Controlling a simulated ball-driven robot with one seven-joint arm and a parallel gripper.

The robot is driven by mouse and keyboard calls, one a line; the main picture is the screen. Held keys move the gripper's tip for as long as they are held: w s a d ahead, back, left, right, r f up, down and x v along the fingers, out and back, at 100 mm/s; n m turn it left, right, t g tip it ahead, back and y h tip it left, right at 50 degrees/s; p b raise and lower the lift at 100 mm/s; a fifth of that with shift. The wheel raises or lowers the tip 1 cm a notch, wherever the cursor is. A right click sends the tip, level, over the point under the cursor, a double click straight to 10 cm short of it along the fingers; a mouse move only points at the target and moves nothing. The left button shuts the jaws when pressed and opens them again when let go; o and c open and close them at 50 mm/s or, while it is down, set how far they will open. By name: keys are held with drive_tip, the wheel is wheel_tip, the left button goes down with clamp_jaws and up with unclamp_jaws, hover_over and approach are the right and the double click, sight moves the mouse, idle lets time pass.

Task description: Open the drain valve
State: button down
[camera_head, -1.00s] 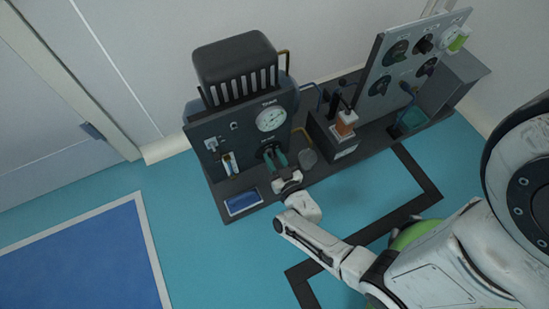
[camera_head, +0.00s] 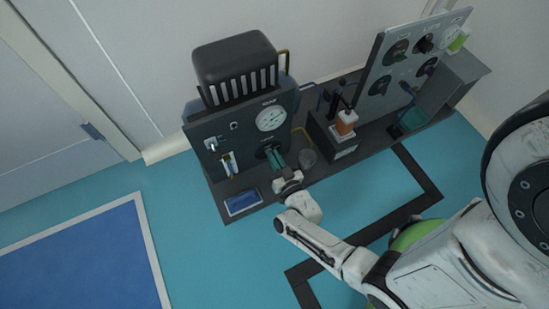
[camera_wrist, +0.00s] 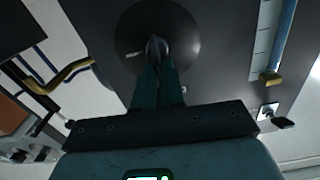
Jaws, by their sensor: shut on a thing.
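The drain valve appears to be the small grey knob (camera_wrist: 156,46) at the middle of a round dark disc (camera_wrist: 150,30) in the wrist view. The disc sits on the dark front panel (camera_head: 205,128) of the machine, below the round gauge. My gripper (camera_wrist: 158,72) is shut on the knob, its two teal fingers close together. In the head view my gripper (camera_head: 275,157) reaches up to the panel, and its fingers hide most of the knob. The small label by the valve is too small to read.
The white gauge (camera_head: 271,118) is just above the valve. A switch (camera_head: 211,146) and a small sight glass (camera_head: 229,164) are on the panel's left. A blue tray (camera_head: 243,202) lies below. Open floor is at left.

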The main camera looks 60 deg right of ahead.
drive_tip(key=m, duration=0.1)
drive_tip(key=m+b, duration=0.1)
drive_tip(key=m, duration=0.2)
drive_tip(key=shift+s+d+f, duration=0.2)
drive_tip(key=shift+d, duration=0.05)
drive_tip(key=m, duration=0.2)
drive_tip(key=m+b, duration=0.1)
drive_tip(key=shift+s+d+f+m+b, duration=0.2)
drive_tip(key=shift+m+b, duration=0.1)
drive_tip(key=shift+m, duration=0.1)
drive_tip(key=m, duration=0.1)
drive_tip(key=m+b, duration=0.1)
drive_tip(key=m, duration=0.2)
drive_tip(key=shift+d+f+m+b, duration=0.15)
drive_tip(key=shift+f+m+b, duration=0.1)
drive_tip(key=shift+m+b, duration=0.05)
drive_tip(key=shift+s+d+f+m, duration=0.1)
drive_tip(key=shift+f+m, duration=0.05)
drive_tip(key=shift+m, duration=0.95)
drive_tip(key=shift+f+m, duration=0.15)
drive_tip(key=shift+m, duration=0.95)
drive_tip(key=c, duration=1.2)
unclamp_jaws()
drive_tip(key=shift+c, duration=0.2)
drive_tip(key=p+v, duration=0.2)
drive_tip(key=v, duration=0.9)
